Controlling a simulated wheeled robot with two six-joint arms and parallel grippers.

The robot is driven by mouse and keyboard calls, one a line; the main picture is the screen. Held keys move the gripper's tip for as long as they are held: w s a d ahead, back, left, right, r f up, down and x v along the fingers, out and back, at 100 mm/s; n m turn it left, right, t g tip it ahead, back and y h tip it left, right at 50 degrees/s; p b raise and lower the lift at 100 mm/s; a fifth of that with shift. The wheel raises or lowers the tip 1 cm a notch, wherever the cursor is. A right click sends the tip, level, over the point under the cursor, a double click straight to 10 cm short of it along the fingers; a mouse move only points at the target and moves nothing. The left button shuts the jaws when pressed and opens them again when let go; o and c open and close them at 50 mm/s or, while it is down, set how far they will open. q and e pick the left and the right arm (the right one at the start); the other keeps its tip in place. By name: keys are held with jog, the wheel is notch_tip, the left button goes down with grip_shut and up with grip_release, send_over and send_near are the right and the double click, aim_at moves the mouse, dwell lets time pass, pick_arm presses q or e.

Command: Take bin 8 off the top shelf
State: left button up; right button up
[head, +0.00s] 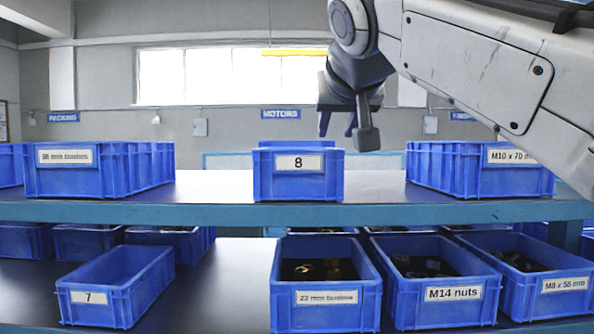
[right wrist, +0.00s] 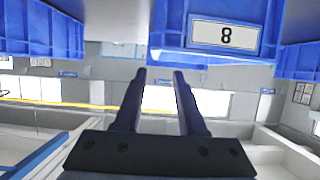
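Bin 8 (head: 298,188) is a blue plastic bin with a white label reading 8. It stands upright on the top shelf (head: 390,213), in the middle and near the front edge. It also shows at the top of the right wrist view (right wrist: 170,32), which is upside down. My right gripper (head: 338,125) is in the air above and to the right of bin 8 in the head view. Its two dark fingers are apart with nothing between them, as the right wrist view shows (right wrist: 159,74). They look clear of the bin. My left gripper is not in view.
A blue bin of bushes (head: 98,180) stands left of bin 8, and the M10 bin (head: 430,170) stands right. Bare shelf lies on both sides of bin 8. Bin 7 (head: 120,295), the M14 nuts bin (head: 440,312) and several others stand on the lower shelf.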

jog(key=p+x, duration=0.1)
jog(key=x, duration=0.4)
jog(key=shift+w+d+p, duration=0.1)
jog(key=shift+d+p, duration=0.05)
jog(key=shift+p, duration=0.2)
jog(key=p+x, duration=0.3)
jog(key=x, duration=0.1)
jog(key=shift+w, duration=0.1)
jog(key=shift+w+f, duration=0.2)
jog(key=shift+w, duration=0.2)
grip_shut()
jog(key=shift+s+r, duration=0.1)
dwell(0.5)
